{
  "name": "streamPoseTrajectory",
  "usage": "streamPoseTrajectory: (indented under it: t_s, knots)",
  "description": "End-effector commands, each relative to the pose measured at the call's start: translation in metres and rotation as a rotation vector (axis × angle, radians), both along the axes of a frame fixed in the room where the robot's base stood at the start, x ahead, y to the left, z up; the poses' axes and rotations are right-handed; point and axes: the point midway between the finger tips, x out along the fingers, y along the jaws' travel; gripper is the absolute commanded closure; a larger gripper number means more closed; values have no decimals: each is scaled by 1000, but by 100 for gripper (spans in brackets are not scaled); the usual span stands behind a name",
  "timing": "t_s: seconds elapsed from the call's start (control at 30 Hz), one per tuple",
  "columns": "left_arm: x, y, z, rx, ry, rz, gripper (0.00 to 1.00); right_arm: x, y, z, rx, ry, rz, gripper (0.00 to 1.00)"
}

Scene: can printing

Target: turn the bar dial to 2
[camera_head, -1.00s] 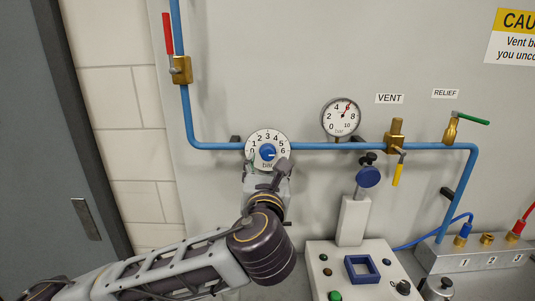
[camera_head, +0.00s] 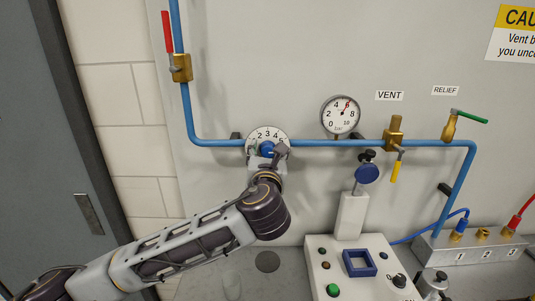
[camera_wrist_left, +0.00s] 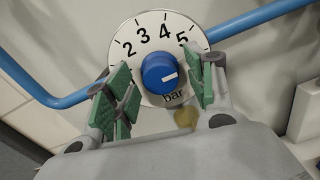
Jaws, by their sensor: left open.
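The bar dial (camera_head: 265,134) is a round white plate on the wall pipe, with black numbers and a blue knob (camera_head: 267,148). In the left wrist view the dial face (camera_wrist_left: 150,28) shows 2, 3, 4 and 5, while the fingers hide its lower sides. The white line on the knob (camera_wrist_left: 157,68) points right, below the 5. My left gripper (camera_wrist_left: 161,88) is open, its green-padded fingers either side of the knob with visible gaps. It also shows in the head view (camera_head: 267,155), in front of the dial's lower part. My right gripper is out of view.
A pressure gauge (camera_head: 341,115) and brass vent valve (camera_head: 395,135) with a yellow handle sit right of the dial. A red-handled valve (camera_head: 181,68) is at upper left. A control box (camera_head: 330,268) with a blue square frame stands below right. Blue pipe runs past the dial.

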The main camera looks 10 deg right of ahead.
Motion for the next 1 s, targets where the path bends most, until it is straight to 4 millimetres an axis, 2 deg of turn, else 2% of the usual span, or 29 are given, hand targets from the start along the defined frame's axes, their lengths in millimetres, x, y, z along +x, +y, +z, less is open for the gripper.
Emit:
streamPoseTrajectory:
  t_s: [0.1, 0.4, 0.47, 0.77, 1.0]
  knots:
    - [0, 0, 0, 0, 0, 0, 48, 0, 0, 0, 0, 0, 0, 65]
    - [0, 0, 0, 0, 0, 0, 86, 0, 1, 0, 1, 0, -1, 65]
    - [0, 0, 0, 0, 0, 0, 92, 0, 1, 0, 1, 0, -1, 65]
    - [0, 0, 0, -27, 5, 0, 92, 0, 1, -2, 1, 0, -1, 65]
    - [-1, -1, -2, -123, 26, -1, 92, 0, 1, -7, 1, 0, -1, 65]
